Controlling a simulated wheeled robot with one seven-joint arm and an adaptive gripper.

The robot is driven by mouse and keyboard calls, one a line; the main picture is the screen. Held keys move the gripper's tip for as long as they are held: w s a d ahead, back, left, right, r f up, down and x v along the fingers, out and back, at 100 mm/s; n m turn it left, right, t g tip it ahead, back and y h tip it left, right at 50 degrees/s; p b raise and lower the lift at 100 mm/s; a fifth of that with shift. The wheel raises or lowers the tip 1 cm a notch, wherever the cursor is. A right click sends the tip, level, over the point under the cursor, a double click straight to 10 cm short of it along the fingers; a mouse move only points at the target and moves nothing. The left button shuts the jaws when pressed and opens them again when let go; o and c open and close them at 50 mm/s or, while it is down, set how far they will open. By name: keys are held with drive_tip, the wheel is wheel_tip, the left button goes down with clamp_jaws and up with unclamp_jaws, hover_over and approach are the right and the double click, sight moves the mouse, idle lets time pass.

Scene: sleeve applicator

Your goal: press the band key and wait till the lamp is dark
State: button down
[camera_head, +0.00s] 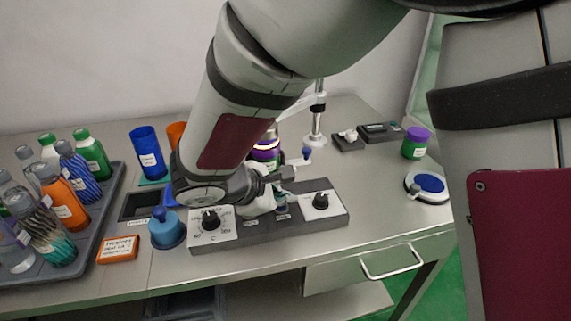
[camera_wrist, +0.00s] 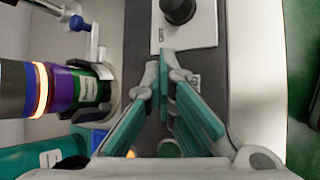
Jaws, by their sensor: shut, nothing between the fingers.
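My gripper (camera_head: 280,198) is shut and empty, pointing down over the middle of the dark control base (camera_head: 240,237). In the wrist view its fingertips (camera_wrist: 167,78) meet over the base, beside a small label. The band key cannot be made out for certain; the fingers cover part of the panel. A round green spot (camera_wrist: 168,148) shows between the fingers; I cannot tell what it is. A ring (camera_wrist: 39,90) glows orange-white around the dark part by the purple and green bottle (camera_wrist: 85,90). I cannot tell whether this ring is the lamp.
Dial plates with black knobs (camera_head: 210,220) (camera_head: 321,200) flank my gripper. A metal post (camera_head: 318,115) stands behind. A blue knobbed piece (camera_head: 167,230) and an orange box (camera_head: 118,249) stand left, near a bottle tray (camera_head: 95,245). The table is clear at front right.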

sight(283, 208)
drive_tip(key=shift+r+p, duration=0.55)
drive_tip(key=shift+r, duration=0.3)
drive_tip(key=shift+r+p, duration=1.8)
drive_tip(key=shift+r, duration=0.7)
idle(4.6)
